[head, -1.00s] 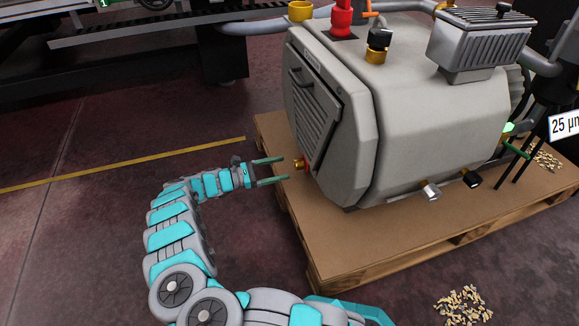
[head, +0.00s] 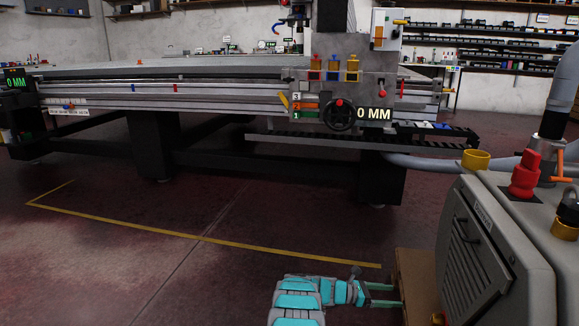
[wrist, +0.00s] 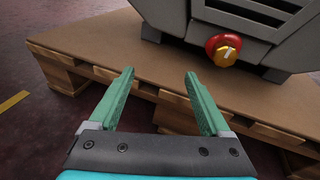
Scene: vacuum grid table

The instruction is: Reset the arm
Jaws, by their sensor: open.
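My gripper (head: 382,295) shows at the bottom of the head view, at the end of my teal and grey arm, pointing right toward the grey vacuum pump (head: 490,255). In the wrist view my gripper (wrist: 160,95) has its two green fingers spread apart with nothing between them. Beyond the fingertips is the edge of the wooden pallet (wrist: 110,45). A red and yellow knob (wrist: 224,50) on the pump's lower face is ahead and to the right, apart from the fingers.
A large grid table (head: 180,100) with a handwheel (head: 339,114) and valve levers stands across the back. A yellow floor line (head: 200,238) crosses the open dark red floor at left. Shelves (head: 480,40) line the back wall.

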